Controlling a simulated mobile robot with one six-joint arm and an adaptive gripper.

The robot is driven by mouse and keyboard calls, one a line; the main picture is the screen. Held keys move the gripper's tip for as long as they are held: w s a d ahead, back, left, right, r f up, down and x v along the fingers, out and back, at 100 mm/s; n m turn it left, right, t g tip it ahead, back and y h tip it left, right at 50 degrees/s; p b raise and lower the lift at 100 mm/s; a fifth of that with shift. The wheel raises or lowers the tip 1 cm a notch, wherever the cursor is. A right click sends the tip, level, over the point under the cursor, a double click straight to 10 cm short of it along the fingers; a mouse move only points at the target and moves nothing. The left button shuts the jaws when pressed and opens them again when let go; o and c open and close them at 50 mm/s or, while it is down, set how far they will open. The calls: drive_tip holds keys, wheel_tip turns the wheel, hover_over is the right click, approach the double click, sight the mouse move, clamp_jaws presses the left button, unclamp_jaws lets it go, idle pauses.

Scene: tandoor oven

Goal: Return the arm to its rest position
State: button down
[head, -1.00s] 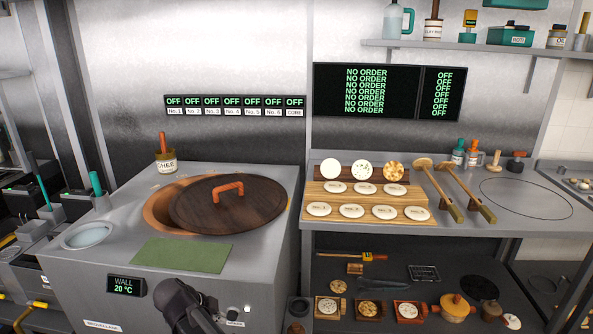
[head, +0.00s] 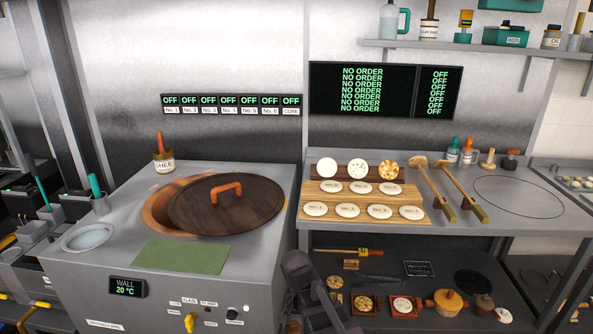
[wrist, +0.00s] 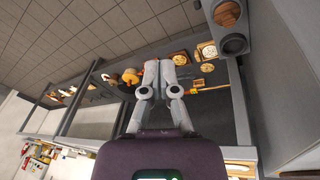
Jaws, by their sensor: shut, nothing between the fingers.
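My gripper (wrist: 158,68) shows in the wrist view with its two grey fingers together and nothing held between them. Its fingers point toward the lower shelf and the floor. In the head view a dark part of my arm (head: 308,285) shows at the bottom middle, in front of the gap between the oven and the counter. The fingers cannot be made out there.
The tandoor oven (head: 75,275) stands left, its dark wooden lid (head: 250,212) partly over the opening. The counter (head: 460,222) at right holds bread discs and two long tools. Small boxes and pots stand on the lower shelf (head: 380,262) near my arm.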

drive_tip(key=s+d+r+n+y+p, duration=0.1)
drive_tip(key=s+d+n, duration=0.1)
drive_tip(key=d, duration=0.4)
drive_tip(key=s+d+r+n+y+p, duration=0.1)
drive_tip(key=s+d+n, duration=0.1)
drive_tip(key=d+n, duration=0.2)
drive_tip(key=d, duration=0.3)
drive_tip(key=shift+s+r+g+y, duration=0.15)
drive_tip(key=shift+s+g+y, duration=0.05)
drive_tip(key=shift+g+y, duration=0.1)
drive_tip(key=shift+a, duration=0.1)
idle(0.4)
